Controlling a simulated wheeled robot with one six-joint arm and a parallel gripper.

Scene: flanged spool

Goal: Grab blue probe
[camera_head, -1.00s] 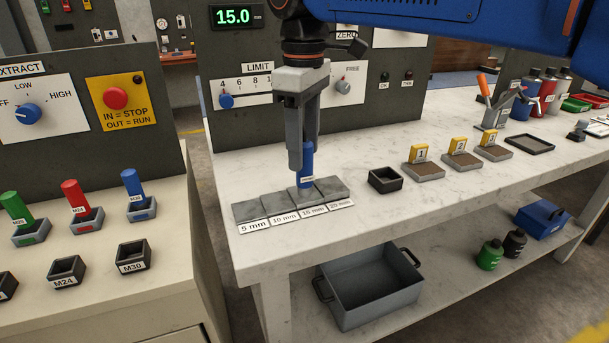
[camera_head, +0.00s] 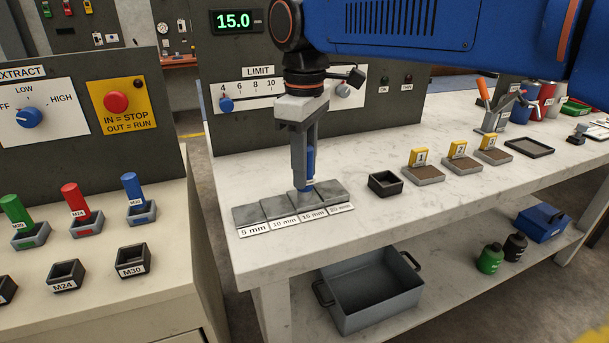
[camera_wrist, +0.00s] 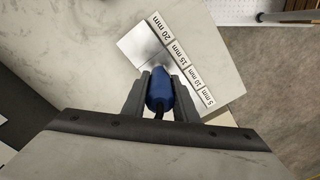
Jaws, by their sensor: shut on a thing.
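The blue probe (camera_head: 309,163) stands upright over the row of grey step blocks (camera_head: 265,213) on the white bench, around the 15 mm block. My gripper (camera_head: 305,180) points straight down and is shut on the probe, with its fingers on either side. Its grey fingers hide part of the probe in the head view. In the wrist view the blue probe (camera_wrist: 160,90) sits between the two dark fingers, with the labelled blocks (camera_wrist: 148,48) beyond it. The probe's lower end is close to the block tops; I cannot tell whether it touches.
A small black empty tray (camera_head: 384,183) and numbered brown pads (camera_head: 424,173) lie to the right. The dark panel with the LIMIT scale (camera_head: 250,95) stands behind. Green, red and blue pegs (camera_head: 132,187) stand on the left cabinet. The front right of the bench is clear.

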